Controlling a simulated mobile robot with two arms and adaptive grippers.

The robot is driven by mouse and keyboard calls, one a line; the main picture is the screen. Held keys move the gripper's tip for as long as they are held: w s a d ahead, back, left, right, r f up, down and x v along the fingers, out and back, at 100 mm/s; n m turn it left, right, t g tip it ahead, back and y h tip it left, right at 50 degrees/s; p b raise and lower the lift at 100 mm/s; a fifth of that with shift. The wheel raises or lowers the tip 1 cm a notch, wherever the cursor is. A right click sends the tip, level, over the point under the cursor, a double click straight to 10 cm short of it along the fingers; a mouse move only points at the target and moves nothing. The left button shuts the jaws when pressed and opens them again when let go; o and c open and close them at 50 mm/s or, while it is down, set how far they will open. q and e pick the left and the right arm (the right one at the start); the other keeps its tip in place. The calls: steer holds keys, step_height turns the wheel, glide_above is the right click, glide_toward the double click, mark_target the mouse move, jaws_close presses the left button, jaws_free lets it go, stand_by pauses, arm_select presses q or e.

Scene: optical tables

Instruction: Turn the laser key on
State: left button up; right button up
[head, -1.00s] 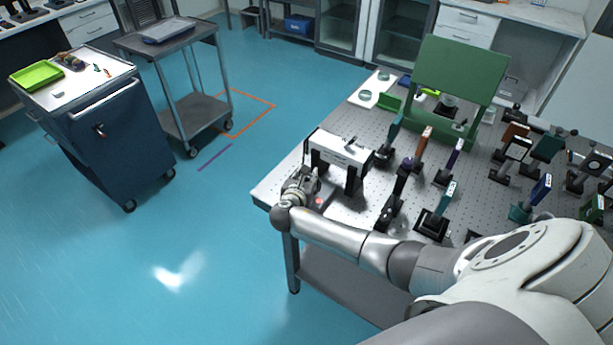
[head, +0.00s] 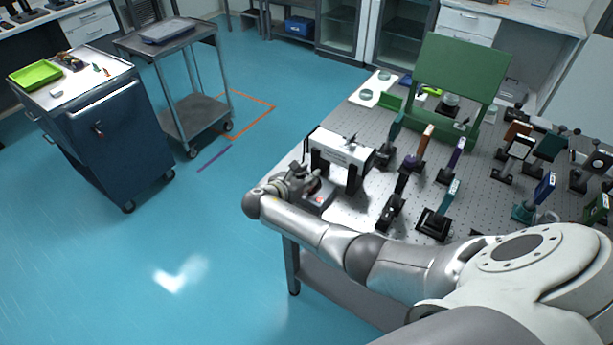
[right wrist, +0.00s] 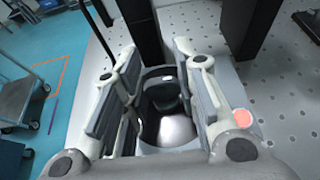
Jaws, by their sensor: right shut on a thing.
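The button also shows in the right wrist view (right wrist: 240,120). My right gripper (head: 301,180) is at this box, beside the white laser housing (head: 343,147) on black posts. In the right wrist view, its two fingers (right wrist: 163,98) stand either side of the dark laser key (right wrist: 166,96), over a round silver part, and are shut on it. The key's exact angle is hard to tell. My left gripper is out of view.
Several optic mounts (head: 436,222) stand on the perforated table right of the box, with a green panel (head: 462,80) behind. A blue cabinet (head: 118,140) and a grey cart (head: 198,115) stand on the open floor to the left.

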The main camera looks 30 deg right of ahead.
steer(key=o, duration=1)
steer(key=shift+o, duration=0.2)
steer(key=v, duration=1.2)
steer(key=shift+f, duration=0.1)
